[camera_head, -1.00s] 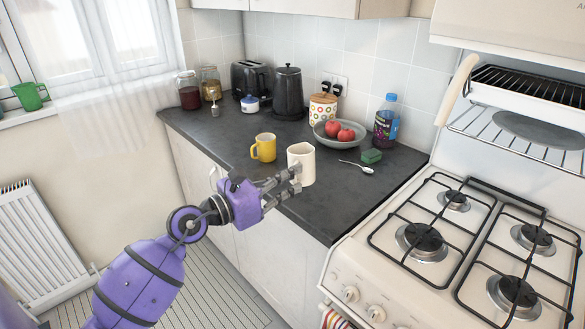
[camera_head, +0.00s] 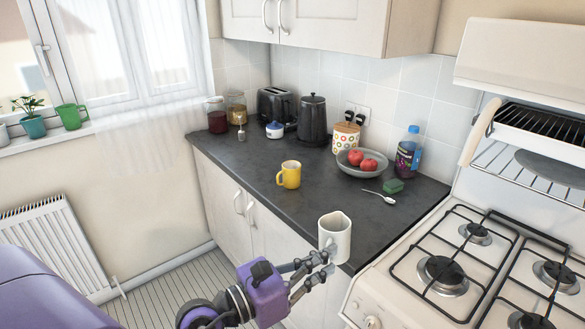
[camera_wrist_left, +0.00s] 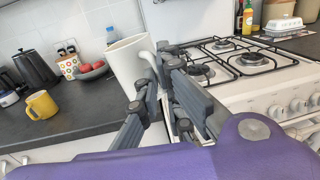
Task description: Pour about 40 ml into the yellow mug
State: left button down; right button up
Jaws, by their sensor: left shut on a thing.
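The yellow mug (camera_head: 290,175) stands upright on the dark counter, its handle to the left; it also shows in the left wrist view (camera_wrist_left: 42,105). My left gripper (camera_head: 318,268) is shut on a cream jug (camera_head: 334,238), apparently by the handle side. The cream jug also shows in the left wrist view (camera_wrist_left: 128,64), close in front of the fingers. It looks nearly upright, in front of and to the right of the yellow mug, by the counter's front edge. What is inside the jug and the mug cannot be seen. My right gripper is not in view.
Behind are a fruit bowl (camera_head: 350,166), a bottle (camera_head: 408,154), a patterned canister (camera_head: 345,138) and a kettle (camera_head: 312,120). The gas stove (camera_head: 440,275) is at right. Counter left of the mug is clear.

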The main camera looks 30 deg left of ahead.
aim_at(291, 172)
jog(key=i+j+z, duration=0.1)
jog(key=j, duration=0.35)
jog(key=i+j, duration=0.15)
jog(key=j, duration=0.3)
jog(key=i+j+z, duration=0.15)
jog(key=j, duration=0.3)
jog(key=j+z, duration=0.1)
jog(key=j, duration=0.35)
jog(key=i+j+z, duration=0.1)
jog(key=j, duration=0.35)
jog(key=i+j+z, duration=0.15)
jog(key=i+j, duration=0.25)
jog(key=j, duration=0.15)
jog(key=i+j+z, duration=0.1)
jog(key=i, duration=0.2)
